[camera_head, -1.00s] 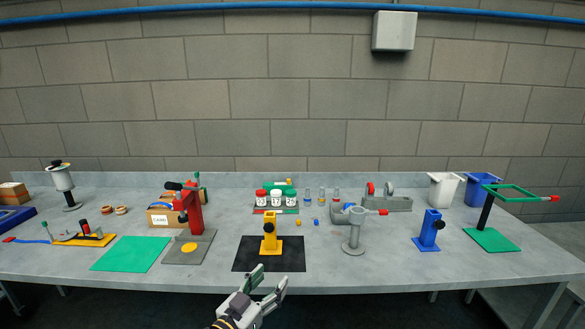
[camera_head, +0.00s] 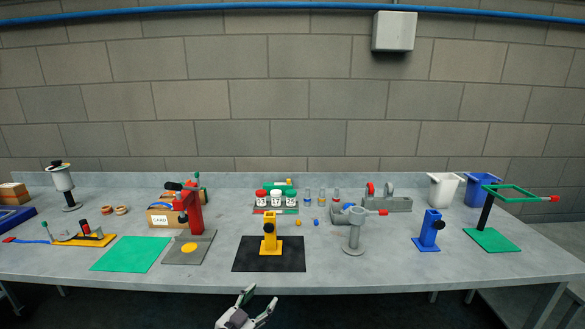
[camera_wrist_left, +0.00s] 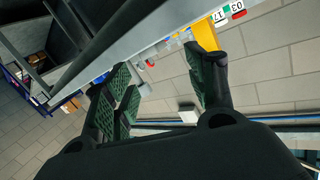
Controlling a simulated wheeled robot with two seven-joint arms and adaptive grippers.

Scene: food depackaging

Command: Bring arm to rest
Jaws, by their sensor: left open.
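My left gripper (camera_head: 261,300) is at the bottom middle of the head view, in front of the table's front edge and below the black mat. Its fingers are apart with nothing between them. In the left wrist view the gripper (camera_wrist_left: 165,95) shows dark green finger pads spread wide and empty, with the table edge and wall beyond. My right gripper is not in either view.
The grey table (camera_head: 340,278) carries a yellow stand (camera_head: 270,240) on a black mat (camera_head: 240,262), a red press (camera_head: 194,212), a green mat (camera_head: 130,254), a grey stand (camera_head: 354,238) and a blue stand (camera_head: 429,232). White (camera_head: 443,190) and blue (camera_head: 481,190) bins stand at the back right.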

